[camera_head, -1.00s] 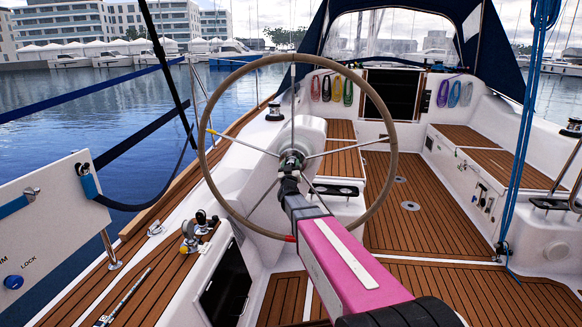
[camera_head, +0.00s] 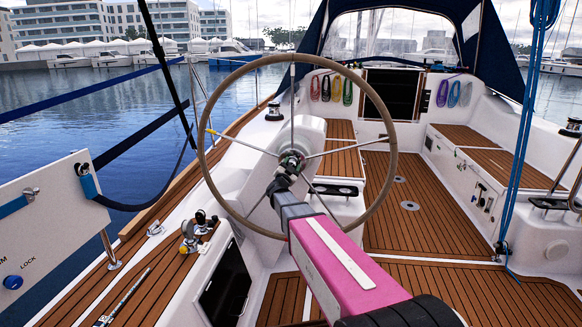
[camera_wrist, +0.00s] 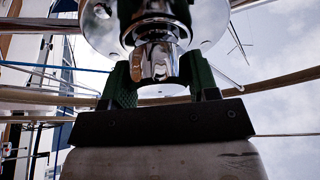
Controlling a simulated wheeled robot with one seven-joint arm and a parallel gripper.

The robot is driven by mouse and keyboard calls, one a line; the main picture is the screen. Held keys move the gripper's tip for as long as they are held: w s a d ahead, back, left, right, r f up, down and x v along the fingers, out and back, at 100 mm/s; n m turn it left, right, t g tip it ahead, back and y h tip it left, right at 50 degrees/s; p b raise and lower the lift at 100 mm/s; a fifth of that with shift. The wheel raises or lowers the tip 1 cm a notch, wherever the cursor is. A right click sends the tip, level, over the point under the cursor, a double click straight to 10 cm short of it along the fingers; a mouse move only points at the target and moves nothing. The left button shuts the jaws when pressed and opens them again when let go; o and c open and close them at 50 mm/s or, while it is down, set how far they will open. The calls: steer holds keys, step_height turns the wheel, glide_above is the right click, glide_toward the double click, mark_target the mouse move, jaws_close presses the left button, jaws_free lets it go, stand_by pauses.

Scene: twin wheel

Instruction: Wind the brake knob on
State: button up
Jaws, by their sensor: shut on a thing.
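The brake knob (camera_head: 292,160) is at the hub of the large steering wheel (camera_head: 392,150), in the middle of the head view. It is small there and partly covered by my gripper (camera_head: 284,180), which reaches it from the near side. In the wrist view the knob shows as shiny chrome (camera_wrist: 158,58) between the dark green fingers of my gripper (camera_wrist: 160,75). The gripper is shut on the knob, one finger on each side. The exact contact of the fingertips is partly hidden.
The wheel's rim and thin spokes surround my gripper closely. A white pedestal (camera_head: 312,128) stands behind the hub. A white panel (camera_head: 45,225) is at far left, and blue ropes (camera_head: 523,130) hang at right. The teak floor is clear.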

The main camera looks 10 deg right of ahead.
steer(key=m+g, duration=0.1)
steer(key=m, duration=0.2)
steer(key=m+g+h, duration=0.1)
steer(key=m, duration=0.3)
steer(key=shift+g, duration=0.3)
steer(key=m+g, duration=0.1)
steer(key=m, duration=0.2)
steer(key=m+g, duration=0.1)
steer(key=m, duration=0.2)
steer(key=shift+d+f+g+y, duration=0.1)
steer(key=shift+f+g+y, duration=0.05)
steer(key=shift+g+y, duration=0.15)
steer(key=m+y, duration=0.1)
steer(key=m, duration=0.1)
steer(key=m+g+y, duration=0.1)
steer(key=m, duration=0.2)
steer(key=shift+f+m, duration=0.15)
steer(key=shift+m, duration=0.15)
steer(key=m+y, duration=0.2)
steer(key=m, duration=0.2)
steer(key=shift+f+y, duration=0.1)
steer(key=shift+y, duration=0.3)
steer(key=o, duration=0.9)
steer(key=v, duration=1.1)
